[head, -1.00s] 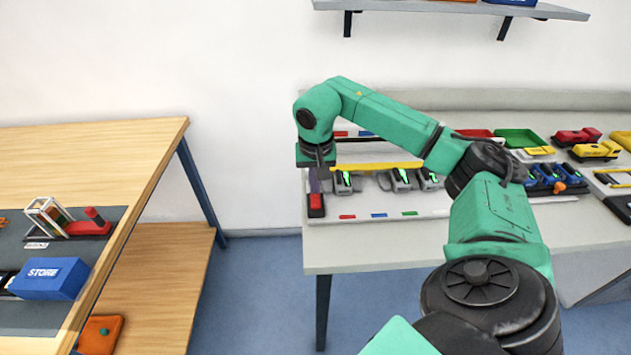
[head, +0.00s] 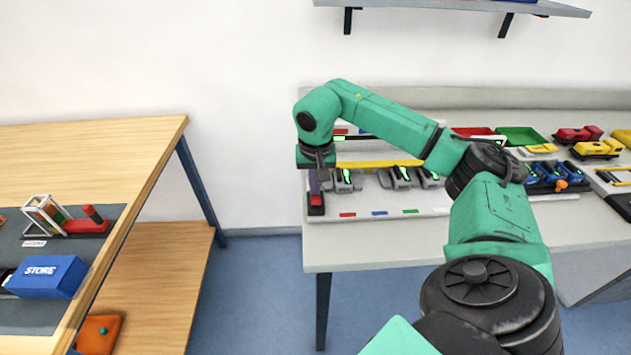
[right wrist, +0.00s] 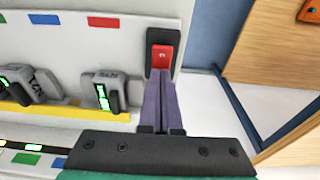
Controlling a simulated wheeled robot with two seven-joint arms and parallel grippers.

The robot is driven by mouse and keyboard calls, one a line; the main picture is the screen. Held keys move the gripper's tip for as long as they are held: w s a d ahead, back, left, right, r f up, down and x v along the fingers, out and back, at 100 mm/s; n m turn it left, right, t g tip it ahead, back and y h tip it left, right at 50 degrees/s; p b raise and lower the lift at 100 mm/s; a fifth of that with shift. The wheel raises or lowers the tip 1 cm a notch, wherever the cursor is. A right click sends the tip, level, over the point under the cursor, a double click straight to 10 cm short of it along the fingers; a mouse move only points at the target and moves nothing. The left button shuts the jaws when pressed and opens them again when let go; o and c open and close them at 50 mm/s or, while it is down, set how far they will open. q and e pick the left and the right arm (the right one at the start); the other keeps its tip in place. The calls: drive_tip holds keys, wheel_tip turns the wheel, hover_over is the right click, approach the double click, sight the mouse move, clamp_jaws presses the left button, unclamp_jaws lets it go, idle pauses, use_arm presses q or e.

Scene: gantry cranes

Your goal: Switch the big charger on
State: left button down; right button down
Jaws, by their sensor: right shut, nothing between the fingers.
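The charger board (head: 430,228) lies on the grey table, with a yellow strip (head: 375,164) and grey charging units (head: 400,178). A red switch (head: 316,199) in a black housing sits at its left front corner. The switch also shows in the right wrist view (right wrist: 162,56). My right gripper (head: 315,188) points down at the switch. Its purple fingers (right wrist: 160,78) are shut and empty, with their tips at the switch's edge; I cannot tell whether they press it. A black strip (head: 368,138) behind shows green light, partly hidden by my arm. My left gripper is not in view.
A wooden table (head: 120,150) with a blue STORE box (head: 47,277) stands at the left, with a gap between the tables. A green tray (head: 520,136) and blue and yellow tools lie farther right. A shelf (head: 450,7) hangs above.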

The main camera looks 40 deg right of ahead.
wheel_tip(320, 180, up, 7)
drive_tip(key=p, duration=0.6)
idle(0.3)
